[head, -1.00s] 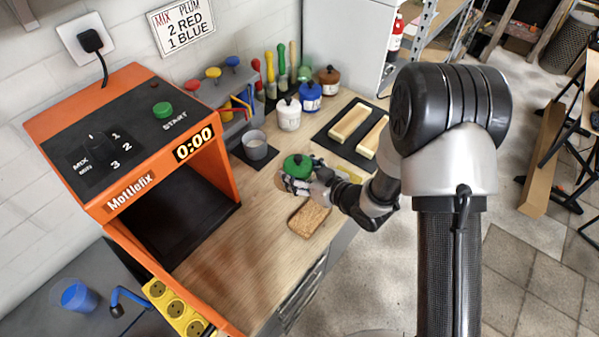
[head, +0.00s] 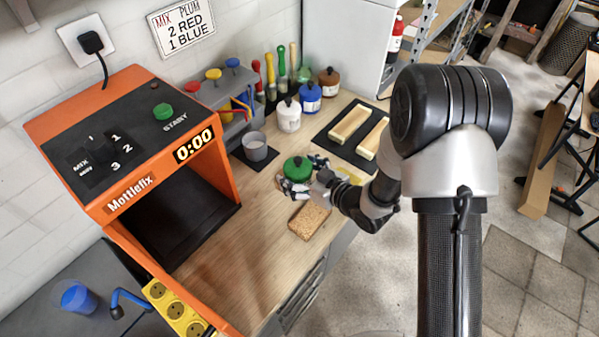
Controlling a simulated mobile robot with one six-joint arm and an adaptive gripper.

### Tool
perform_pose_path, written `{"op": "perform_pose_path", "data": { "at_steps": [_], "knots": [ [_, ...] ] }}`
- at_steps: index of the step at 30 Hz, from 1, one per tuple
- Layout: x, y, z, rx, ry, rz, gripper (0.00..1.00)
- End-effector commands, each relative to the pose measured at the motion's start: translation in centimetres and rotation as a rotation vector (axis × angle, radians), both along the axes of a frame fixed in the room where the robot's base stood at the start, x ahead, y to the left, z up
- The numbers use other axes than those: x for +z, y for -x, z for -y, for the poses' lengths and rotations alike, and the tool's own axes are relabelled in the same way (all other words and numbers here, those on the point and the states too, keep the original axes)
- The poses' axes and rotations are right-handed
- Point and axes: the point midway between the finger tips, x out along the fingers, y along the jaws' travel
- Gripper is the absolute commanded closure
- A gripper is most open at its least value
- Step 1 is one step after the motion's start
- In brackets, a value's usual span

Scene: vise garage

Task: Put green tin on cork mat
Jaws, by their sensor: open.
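The green tin (head: 298,169) stands on the wooden worktop, a little behind the cork mat. The cork mat (head: 309,221) is a small brown speckled pad near the worktop's front edge, with nothing on it. My gripper (head: 304,174) is open at the green tin, reaching in from the right. One finger is on the tin's near side and the other is towards its far right. The tin's lower part is partly hidden by the fingers, and I cannot tell whether they touch it.
An orange machine (head: 130,130) stands at the left. A grey cup (head: 255,146) is on a dark mat behind the tin. White (head: 289,115), blue (head: 311,97) and brown (head: 329,81) tins stand at the back. Pale wooden blocks (head: 349,124) lie on a black mat at the right.

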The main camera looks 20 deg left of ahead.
Motion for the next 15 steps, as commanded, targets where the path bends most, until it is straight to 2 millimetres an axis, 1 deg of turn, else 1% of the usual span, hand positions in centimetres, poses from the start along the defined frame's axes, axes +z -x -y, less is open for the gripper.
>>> {"op": "perform_pose_path", "data": {
  "at_steps": [9,15],
  "knots": [
    [2.8,3.1,5.3,-0.007,-0.001,-0.001,0.19],
    [4.1,4.9,8.1,-0.005,-0.001,-0.001,0.19]
  ]
}}
